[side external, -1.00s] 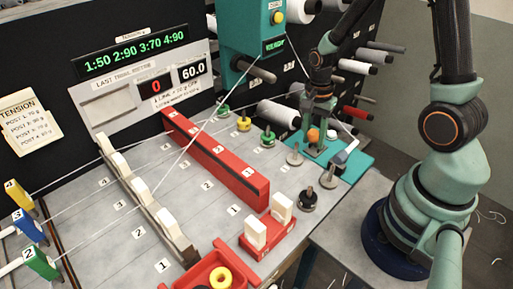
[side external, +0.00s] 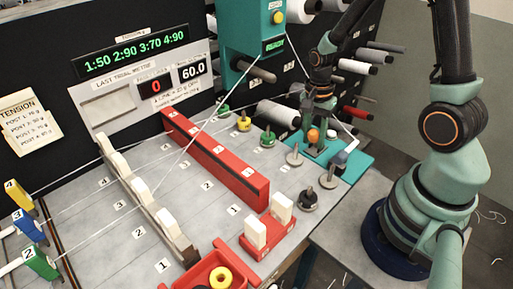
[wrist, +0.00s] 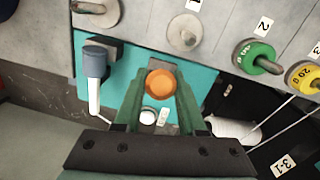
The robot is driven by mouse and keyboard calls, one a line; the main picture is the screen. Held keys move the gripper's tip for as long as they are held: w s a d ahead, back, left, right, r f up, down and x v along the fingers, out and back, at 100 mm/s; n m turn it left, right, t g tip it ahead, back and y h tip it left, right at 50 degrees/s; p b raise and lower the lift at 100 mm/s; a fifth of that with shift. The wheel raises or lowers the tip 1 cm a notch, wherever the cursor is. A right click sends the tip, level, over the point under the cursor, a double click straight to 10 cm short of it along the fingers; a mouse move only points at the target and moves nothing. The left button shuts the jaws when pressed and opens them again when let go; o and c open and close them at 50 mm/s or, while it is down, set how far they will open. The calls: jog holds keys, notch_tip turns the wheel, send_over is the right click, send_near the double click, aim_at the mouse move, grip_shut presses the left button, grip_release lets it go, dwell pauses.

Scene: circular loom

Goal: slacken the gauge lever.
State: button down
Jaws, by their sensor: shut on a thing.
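A teal base plate (side external: 355,169) stands at the right end of the bench and also shows in the wrist view (wrist: 205,88). An orange round knob (wrist: 161,84) stands over it and shows small in the side view (side external: 312,136). My gripper (wrist: 160,92) points down with its green fingers on both sides of the knob, shut on it. I cannot tell for sure whether this knob is the gauge lever's end; its lower part is hidden. Beside it on the plate is a dark grey block with a white handle (wrist: 94,98), apart from my fingers.
Metal pegs on discs (side external: 294,157) and green (wrist: 254,55) and yellow (wrist: 303,75) weights stand close to the plate. A long red bar (side external: 215,158) and a red tray (side external: 212,271) lie further left. A pale thread runs from the teal box (side external: 250,40) across the bench.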

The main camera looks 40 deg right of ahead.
jog(key=shift+d+r, duration=0.15)
jog(key=shift+d, duration=0.2)
jog(key=c, duration=0.5)
grip_release()
jog(key=shift+r, duration=0.1)
notch_tip(320, 180, up, 12)
jog(key=w, duration=0.1)
jog(key=shift+w+d, duration=0.15)
jog(key=shift+d, duration=0.05)
